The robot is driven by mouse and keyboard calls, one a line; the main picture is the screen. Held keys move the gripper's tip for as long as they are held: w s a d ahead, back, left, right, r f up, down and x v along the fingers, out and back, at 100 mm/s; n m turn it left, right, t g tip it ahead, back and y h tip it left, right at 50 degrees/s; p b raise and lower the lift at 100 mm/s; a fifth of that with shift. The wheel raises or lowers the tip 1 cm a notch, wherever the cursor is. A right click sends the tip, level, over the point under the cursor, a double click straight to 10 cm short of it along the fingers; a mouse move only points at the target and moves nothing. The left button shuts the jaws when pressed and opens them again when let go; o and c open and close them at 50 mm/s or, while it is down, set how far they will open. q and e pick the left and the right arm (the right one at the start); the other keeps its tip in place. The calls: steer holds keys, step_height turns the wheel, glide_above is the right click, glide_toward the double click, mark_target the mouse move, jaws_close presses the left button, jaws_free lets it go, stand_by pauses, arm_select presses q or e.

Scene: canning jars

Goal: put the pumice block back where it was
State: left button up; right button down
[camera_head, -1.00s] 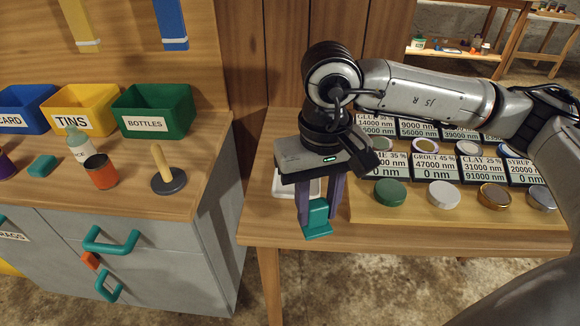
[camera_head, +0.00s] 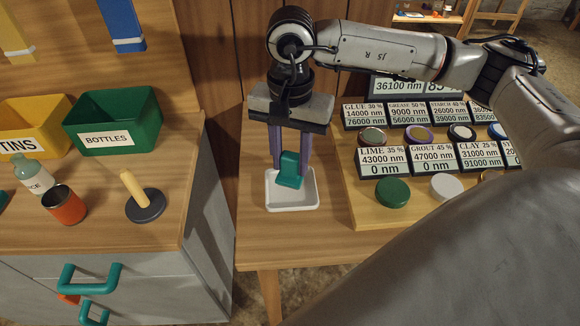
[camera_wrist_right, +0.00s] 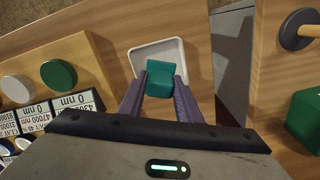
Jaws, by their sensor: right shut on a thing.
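My right gripper (camera_head: 290,162) points down with its purple fingers shut on a teal block (camera_head: 289,177), which appears to be the pumice block. The block has an upright part and a wider foot. It is within the outline of a small white tray (camera_head: 292,206) on the wooden table. In the right wrist view the block (camera_wrist_right: 160,80) sits between the fingertips, over the tray (camera_wrist_right: 141,56). I cannot tell whether its underside touches the tray floor. My left gripper is not in view.
Right of the tray is a wooden board (camera_head: 366,215) with lidded jars, including a green lid (camera_head: 392,192), and label plates. Across a gap on the left, a counter holds a green bottles bin (camera_head: 115,120), an orange cup (camera_head: 64,205) and a dark-based wooden-handled tool (camera_head: 145,206).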

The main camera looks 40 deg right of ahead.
mark_target(290, 176)
steer(key=shift+f+b, duration=0.3)
steer(key=shift+f, duration=1.45)
steer(key=c, duration=1.3)
jaws_free()
steer(key=shift+r, duration=0.1)
step_height(290, 176, up, 12)
steer(key=shift+r, duration=0.25)
steer(key=shift+s+f, duration=0.1)
